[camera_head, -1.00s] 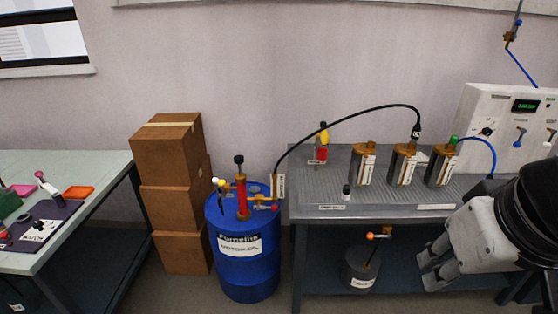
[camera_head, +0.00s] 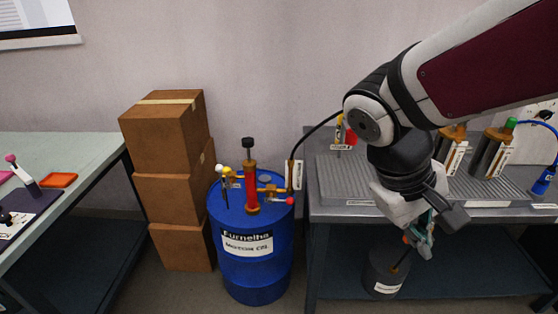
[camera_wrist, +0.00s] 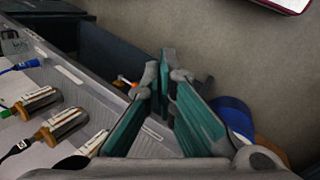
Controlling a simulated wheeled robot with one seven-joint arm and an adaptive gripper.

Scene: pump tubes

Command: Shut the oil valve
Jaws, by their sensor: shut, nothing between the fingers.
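A blue oil drum (camera_head: 250,288) stands on the floor between the boxes and the grey bench. A red hand pump (camera_head: 252,186) rises from its top. A red-tipped handle (camera_head: 289,201) sits on the drum top's right side, and a yellow-topped fitting (camera_head: 223,171) on its left. I cannot tell which is the oil valve. My gripper (camera_head: 424,248) is shut and empty, right of the drum, in front of the bench's edge. In the wrist view its green fingers (camera_wrist: 166,75) meet near the middle. Part of the blue drum (camera_wrist: 236,113) shows right of them.
The grey bench (camera_head: 350,188) carries several metal cylinders, partly behind my arm. A black hose runs from the drum toward it. A dark bucket (camera_head: 385,283) with an orange-tipped lever stands below. Stacked cardboard boxes (camera_head: 168,190) are left of the drum. A table (camera_head: 70,165) is far left.

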